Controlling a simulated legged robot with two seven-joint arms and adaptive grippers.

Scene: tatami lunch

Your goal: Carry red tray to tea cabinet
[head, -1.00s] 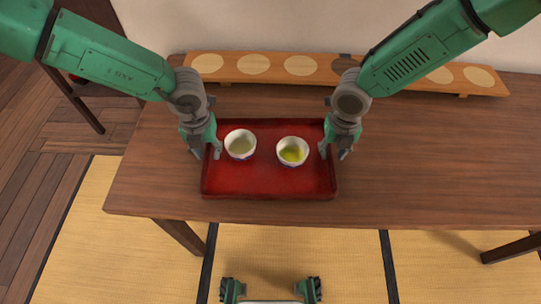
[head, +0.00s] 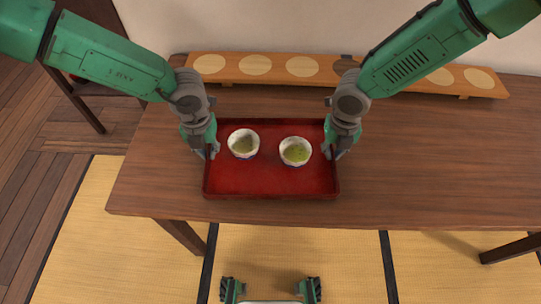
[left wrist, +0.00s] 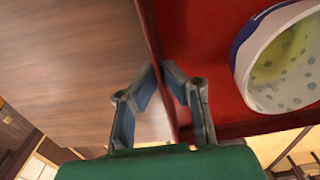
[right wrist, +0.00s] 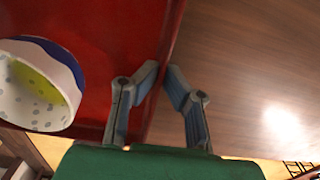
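The red tray (head: 270,184) lies flat on the brown wooden table. Two white patterned bowls stand in it, a left bowl (head: 243,143) and a right bowl (head: 295,151), both with greenish contents. My left gripper (head: 209,151) is closed on the tray's left wall; in the left wrist view its fingertips (left wrist: 161,68) meet with the wall between them. My right gripper (head: 331,153) is closed on the right wall in the same way, as the right wrist view shows at its fingertips (right wrist: 162,70). I cannot make out a tea cabinet for certain.
A long wooden board (head: 230,66) with pale round spots stands along the back of the table, near the wall. The table's right part (head: 440,160) is clear. Tatami (head: 300,250) lies in front, and dark furniture (head: 85,95) stands at the far left.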

